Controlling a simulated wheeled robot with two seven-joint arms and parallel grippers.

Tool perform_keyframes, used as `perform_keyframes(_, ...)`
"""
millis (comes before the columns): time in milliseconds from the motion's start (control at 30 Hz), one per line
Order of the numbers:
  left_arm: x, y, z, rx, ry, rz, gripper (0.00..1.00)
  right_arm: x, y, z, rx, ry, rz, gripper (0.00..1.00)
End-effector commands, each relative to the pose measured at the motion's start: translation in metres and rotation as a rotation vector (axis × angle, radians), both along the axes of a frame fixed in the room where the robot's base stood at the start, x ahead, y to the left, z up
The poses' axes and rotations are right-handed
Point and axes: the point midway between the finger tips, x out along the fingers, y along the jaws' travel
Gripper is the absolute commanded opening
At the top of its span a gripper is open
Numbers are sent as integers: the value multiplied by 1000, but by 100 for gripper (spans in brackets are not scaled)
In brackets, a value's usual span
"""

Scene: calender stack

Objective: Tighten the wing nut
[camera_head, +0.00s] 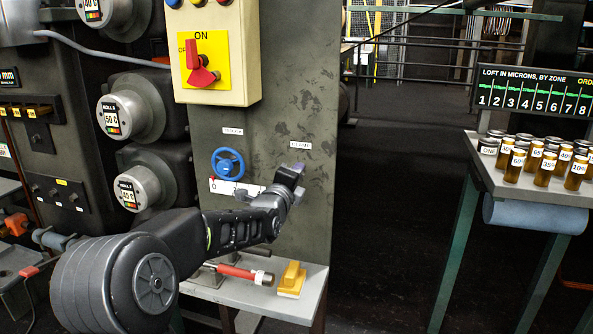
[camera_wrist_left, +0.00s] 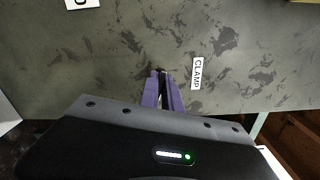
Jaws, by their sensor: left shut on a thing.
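My left gripper (camera_head: 293,174) reaches across from the left to the grey machine panel, just below the CLAMP label (camera_head: 300,145). In the left wrist view its purple fingers (camera_wrist_left: 162,88) are close together and point at the panel, left of the CLAMP label (camera_wrist_left: 196,73). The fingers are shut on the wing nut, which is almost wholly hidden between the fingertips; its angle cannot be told. My right gripper is out of view.
A blue handwheel (camera_head: 228,163) is on the panel left of my gripper, above a white scale (camera_head: 236,188). Below, a shelf (camera_head: 310,290) holds a red-handled tool (camera_head: 240,272) and a yellow block (camera_head: 291,279). A cart with several amber jars (camera_head: 515,165) stands right, across open floor.

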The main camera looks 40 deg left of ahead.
Motion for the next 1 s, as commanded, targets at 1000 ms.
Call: perform_keyframes(1000,0,0,-4,186,73,-1,20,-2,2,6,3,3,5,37)
